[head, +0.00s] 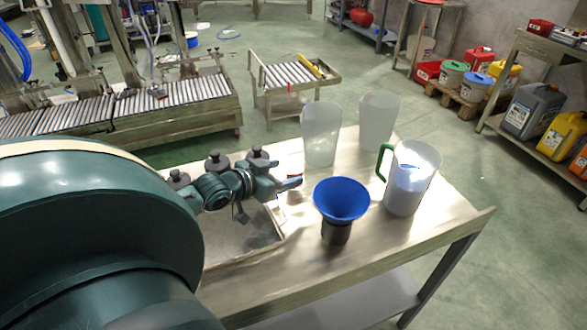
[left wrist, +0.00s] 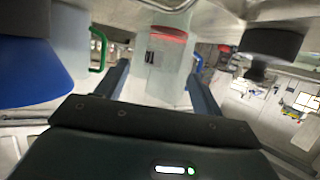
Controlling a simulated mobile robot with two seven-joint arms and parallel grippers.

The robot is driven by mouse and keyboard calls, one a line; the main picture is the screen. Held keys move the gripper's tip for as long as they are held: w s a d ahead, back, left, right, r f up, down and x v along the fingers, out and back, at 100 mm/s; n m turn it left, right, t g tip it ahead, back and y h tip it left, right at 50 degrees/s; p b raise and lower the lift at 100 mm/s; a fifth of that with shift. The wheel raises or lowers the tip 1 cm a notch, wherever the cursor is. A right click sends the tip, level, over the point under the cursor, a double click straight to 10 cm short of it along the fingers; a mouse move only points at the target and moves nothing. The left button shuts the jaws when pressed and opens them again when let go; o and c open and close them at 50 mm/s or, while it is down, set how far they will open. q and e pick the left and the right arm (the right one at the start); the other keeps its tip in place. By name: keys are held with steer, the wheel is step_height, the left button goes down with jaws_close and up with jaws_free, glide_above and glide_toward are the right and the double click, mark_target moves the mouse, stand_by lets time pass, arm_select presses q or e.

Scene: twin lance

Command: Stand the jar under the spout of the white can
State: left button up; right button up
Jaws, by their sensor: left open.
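My left gripper (head: 290,183) reaches over the table (head: 375,262) from the left. Its two fingers also show in the left wrist view (left wrist: 160,82), open with nothing between them. Right of it, a blue funnel (head: 341,199) sits on a dark jar or base (head: 336,233). Two empty translucent vessels (head: 321,133) (head: 379,120) stand upright at the back. A clear jug with a green handle (head: 405,185) stands at the right. In the wrist view a translucent vessel (left wrist: 165,75) shows beyond the fingers. I cannot make out a white can with a spout. My right gripper is out of view.
A shallow metal tray (head: 240,252) lies on the table below the left arm. Dark-topped items (head: 217,161) show just behind the arm. A small roller cart (head: 292,76) stands beyond the table. The table's right front corner is bare.

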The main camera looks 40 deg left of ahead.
arm_select(q)
steer(key=x, duration=0.4)
steer(key=shift+w+f+b, duration=0.3)
steer(key=c, duration=1.1)
